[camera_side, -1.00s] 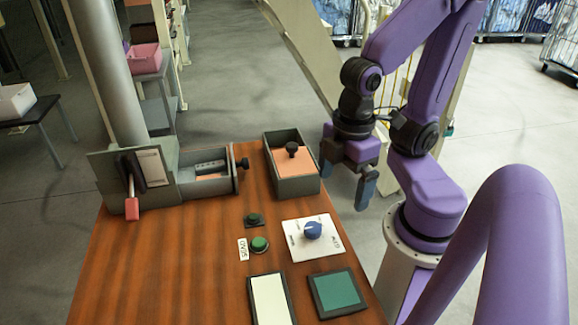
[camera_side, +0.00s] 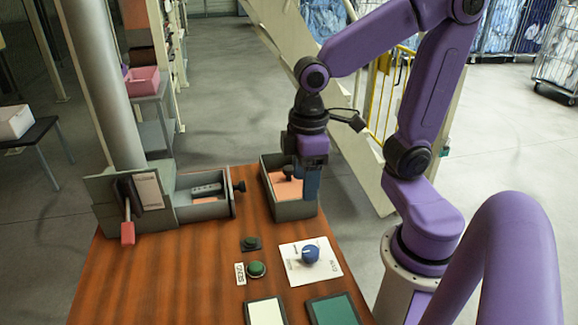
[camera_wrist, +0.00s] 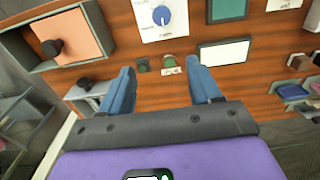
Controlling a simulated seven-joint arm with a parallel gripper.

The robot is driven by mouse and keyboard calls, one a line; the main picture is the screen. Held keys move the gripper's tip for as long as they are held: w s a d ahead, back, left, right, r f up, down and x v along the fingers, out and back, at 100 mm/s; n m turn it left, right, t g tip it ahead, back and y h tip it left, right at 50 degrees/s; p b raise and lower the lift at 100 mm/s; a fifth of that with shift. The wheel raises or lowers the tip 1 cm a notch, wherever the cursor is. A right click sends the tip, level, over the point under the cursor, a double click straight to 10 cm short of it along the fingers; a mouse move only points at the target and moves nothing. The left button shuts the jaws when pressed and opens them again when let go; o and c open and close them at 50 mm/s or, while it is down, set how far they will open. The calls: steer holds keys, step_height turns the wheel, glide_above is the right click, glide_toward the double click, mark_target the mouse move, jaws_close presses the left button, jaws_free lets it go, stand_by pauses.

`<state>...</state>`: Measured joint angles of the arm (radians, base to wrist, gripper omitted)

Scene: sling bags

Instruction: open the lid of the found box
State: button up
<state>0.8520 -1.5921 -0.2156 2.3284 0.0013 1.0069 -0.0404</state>
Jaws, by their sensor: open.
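A grey open-topped box (camera_side: 296,211) stands at the back right of the wooden table, with a salmon panel (camera_side: 283,187) inside its rim. A black knob (camera_side: 288,172) stands on the panel. No label naming the found box is readable. My gripper (camera_side: 306,190) is open and points down, overlapping the box's right part in the side view; its height above the panel is hard to tell. In the wrist view, my blue fingers (camera_wrist: 160,67) are apart with nothing between them. There the salmon panel (camera_wrist: 80,35) and knob (camera_wrist: 52,47) lie to their upper left.
Left of the box is a grey unit (camera_side: 205,208) with a salmon inside, a black side knob (camera_side: 239,186) and a red-handled lever (camera_side: 128,232). In front are a blue dial (camera_side: 310,254), green buttons (camera_side: 256,269), a white pad (camera_side: 266,312) and a green pad (camera_side: 335,310).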

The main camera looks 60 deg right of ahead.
steer(key=w+d+r+m, duration=0.35)
steer(key=w+d, duration=0.25)
steer(key=w, duration=0.3)
steer(key=m, duration=0.6)
glide_toward(289, 168)
steer(key=shift+n, duration=0.25)
step_height(289, 168, down, 9)
steer(key=shift+w+r, duration=0.15)
